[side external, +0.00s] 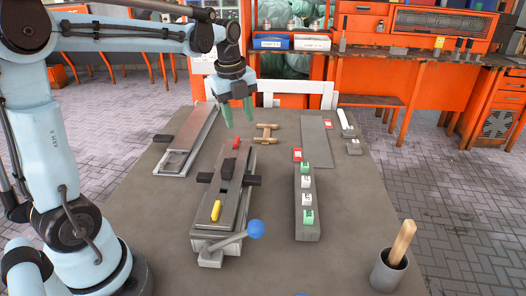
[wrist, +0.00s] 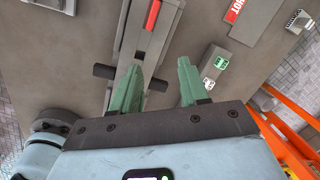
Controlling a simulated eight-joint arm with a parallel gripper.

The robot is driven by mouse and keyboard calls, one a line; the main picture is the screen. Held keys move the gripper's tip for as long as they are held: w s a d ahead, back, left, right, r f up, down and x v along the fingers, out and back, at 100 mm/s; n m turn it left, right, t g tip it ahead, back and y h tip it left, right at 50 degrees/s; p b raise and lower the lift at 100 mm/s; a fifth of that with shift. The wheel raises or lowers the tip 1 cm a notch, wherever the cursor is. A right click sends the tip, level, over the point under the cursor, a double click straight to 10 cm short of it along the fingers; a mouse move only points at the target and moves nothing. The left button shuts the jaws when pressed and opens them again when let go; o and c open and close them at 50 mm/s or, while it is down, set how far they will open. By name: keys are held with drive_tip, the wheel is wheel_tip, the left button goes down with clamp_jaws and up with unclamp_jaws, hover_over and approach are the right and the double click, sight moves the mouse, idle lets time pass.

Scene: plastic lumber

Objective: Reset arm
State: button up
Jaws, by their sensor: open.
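My gripper (side external: 238,112) hangs above the far middle of the table, its green fingers pointing down. In the wrist view my gripper (wrist: 160,92) shows its two green fingers spread apart with nothing between them. Below and nearer the camera stands a grey fixture (side external: 229,200) with a red piece (side external: 228,168), a yellow handle (side external: 215,210) and a lever with a blue knob (side external: 256,229). The red piece also shows in the wrist view (wrist: 152,15). My gripper is apart from all of these.
A grey block with green and white buttons (side external: 307,212) stands right of the fixture. A long grey frame (side external: 190,140) lies at the left and a flat grey plate (side external: 316,140) at the right. A wooden piece (side external: 266,133) lies between them. A cup (side external: 389,272) with a wooden handle stands front right.

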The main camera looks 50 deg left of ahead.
drive_tip(key=s+d+f+n+t, duration=0.1)
drive_tip(key=s+d+n, duration=0.2)
drive_tip(key=n, duration=0.3)
drive_tip(key=s+d+n+t, duration=0.2)
drive_tip(key=s+d+n, duration=0.1)
drive_tip(key=n, duration=0.3)
drive_tip(key=s+d+f+n+t, duration=0.1)
drive_tip(key=s+d+n+t, duration=0.1)
drive_tip(key=d+n, duration=0.3)
drive_tip(key=shift+s+f+n, duration=0.2)
drive_tip(key=shift+s+n, duration=0.25)
drive_tip(key=shift+n, duration=0.05)
drive_tip(key=shift+s+f+n, duration=0.15)
drive_tip(key=shift+s+n, duration=0.3)
drive_tip(key=shift+n, duration=0.05)
drive_tip(key=shift+s+d+f+n+t, duration=0.3)
drive_tip(key=shift+s+f+n, duration=0.1)
drive_tip(key=shift+n, duration=0.5)
